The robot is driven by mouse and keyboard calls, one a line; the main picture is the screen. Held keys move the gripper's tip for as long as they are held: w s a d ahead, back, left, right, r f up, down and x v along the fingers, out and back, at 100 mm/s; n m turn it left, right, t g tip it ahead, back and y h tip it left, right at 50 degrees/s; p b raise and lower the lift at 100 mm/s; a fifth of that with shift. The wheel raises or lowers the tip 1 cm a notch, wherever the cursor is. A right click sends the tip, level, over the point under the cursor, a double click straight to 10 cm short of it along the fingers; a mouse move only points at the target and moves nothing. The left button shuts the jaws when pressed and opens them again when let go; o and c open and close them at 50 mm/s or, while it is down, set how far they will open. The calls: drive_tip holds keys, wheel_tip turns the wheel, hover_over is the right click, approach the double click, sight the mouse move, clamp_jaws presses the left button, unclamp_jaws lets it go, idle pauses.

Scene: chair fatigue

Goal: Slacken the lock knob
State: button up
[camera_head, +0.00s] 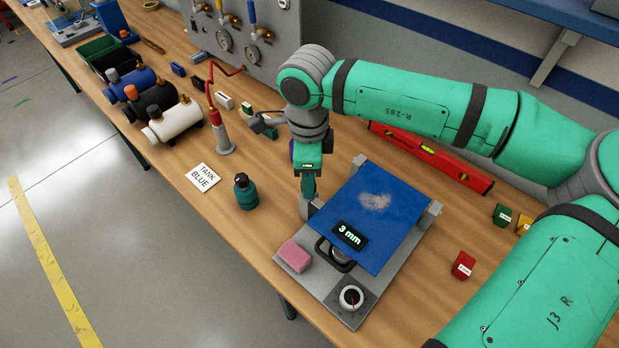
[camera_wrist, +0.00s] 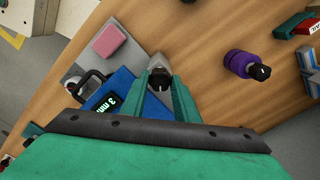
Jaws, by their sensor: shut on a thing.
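The fixture is a grey base (camera_head: 385,296) with a tilted blue plate (camera_head: 390,228) and a small display reading 3 mm (camera_head: 349,235). The lock knob is the grey, dark-ended piece (camera_wrist: 158,64) at the plate's side. My gripper (camera_head: 308,190) points down at the fixture's left side. In the wrist view my gripper (camera_wrist: 159,84) has its two green fingers on either side of the knob and is shut on it. In the head view the fingers mostly hide the knob.
A teal bottle (camera_head: 245,192) stands left, a purple bottle (camera_wrist: 247,64) close by. A red level (camera_head: 430,158) lies behind.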

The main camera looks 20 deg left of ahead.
drive_tip(key=n, duration=0.3)
drive_tip(key=shift+a+n, duration=0.1)
drive_tip(key=shift+n, duration=2.1)
drive_tip(key=o, duration=1.1)
drive_tip(key=shift+c, duration=0.2)
drive_tip(key=shift+r, duration=0.1)
wheel_tip(320, 180, up, 11)
drive_tip(key=shift+f, duration=0.2)
